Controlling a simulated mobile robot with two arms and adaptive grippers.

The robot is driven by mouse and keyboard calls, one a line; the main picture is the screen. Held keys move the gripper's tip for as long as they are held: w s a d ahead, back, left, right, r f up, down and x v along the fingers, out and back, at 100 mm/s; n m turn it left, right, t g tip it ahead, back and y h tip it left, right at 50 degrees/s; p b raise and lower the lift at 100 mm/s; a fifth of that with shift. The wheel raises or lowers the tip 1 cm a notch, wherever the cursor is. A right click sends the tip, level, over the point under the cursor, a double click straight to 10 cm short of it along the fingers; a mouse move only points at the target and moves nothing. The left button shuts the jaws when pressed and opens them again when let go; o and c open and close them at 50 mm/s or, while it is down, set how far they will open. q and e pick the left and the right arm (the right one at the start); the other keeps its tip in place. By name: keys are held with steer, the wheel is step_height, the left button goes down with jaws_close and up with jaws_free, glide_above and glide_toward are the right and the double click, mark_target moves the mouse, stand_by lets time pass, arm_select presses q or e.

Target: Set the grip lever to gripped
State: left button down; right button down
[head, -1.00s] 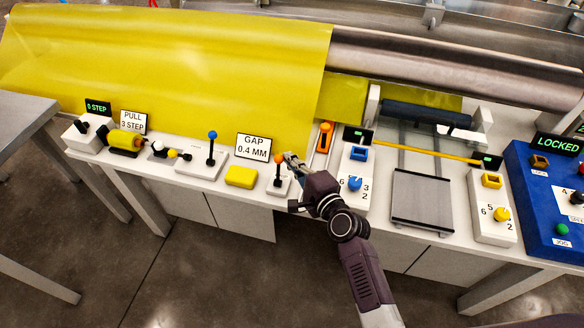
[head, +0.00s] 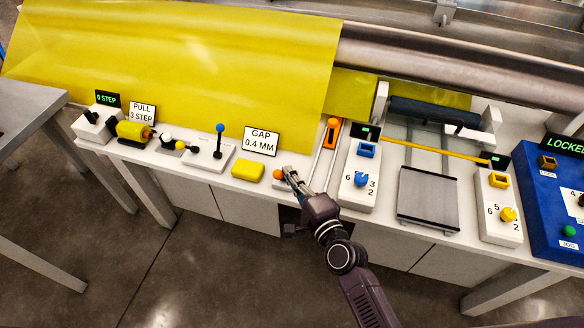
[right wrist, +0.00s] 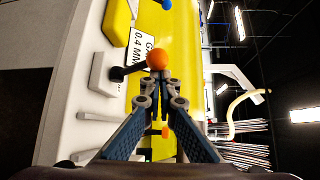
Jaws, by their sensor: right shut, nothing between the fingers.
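A lever with an orange ball knob (head: 278,174) stands on a small white base at the front of the bench, right of the yellow block. Its ball sits low, so the lever is tilted toward the bench's front. In the right wrist view the orange ball (right wrist: 158,60) is just beyond my fingertips, on a dark stem from a white base (right wrist: 103,72). My right gripper (head: 289,173) is shut and empty, right beside the ball; whether it touches cannot be told. My left gripper is out of view.
The yellow block (head: 248,172) and an upright blue-ball lever (head: 219,141) stand to the left. The GAP sign (head: 261,142) is behind. An orange slider (head: 331,131) and a white box with a blue knob (head: 361,180) are to the right.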

steer(key=shift+s+a+f, duration=0.15)
steer(key=shift+s+f, duration=0.1)
steer(key=shift+s, duration=0.1)
stand_by(0.4)
